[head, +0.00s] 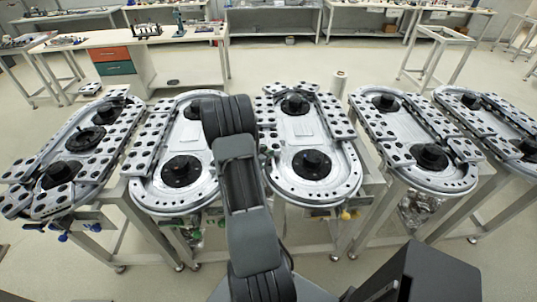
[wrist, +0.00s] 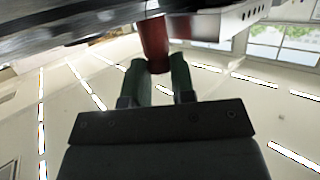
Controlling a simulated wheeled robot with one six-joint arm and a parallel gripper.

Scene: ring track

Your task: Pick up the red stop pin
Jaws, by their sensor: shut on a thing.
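The red stop pin (wrist: 154,42) is a red cylinder at the top middle of the wrist view. Its near end sits between the two green fingers of my gripper (wrist: 158,66). My gripper is shut on it. The other end of the pin reaches up to the grey metal track part (wrist: 80,25) at the top edge; I cannot tell whether it is still seated there. In the head view my arm covers the gripper and the pin.
Several oval ring-track tables (head: 313,190) with black round hubs stand side by side across the head view. A workbench (head: 150,45) with an orange and green drawer unit (head: 112,60) stands at the back left. Open floor lies between.

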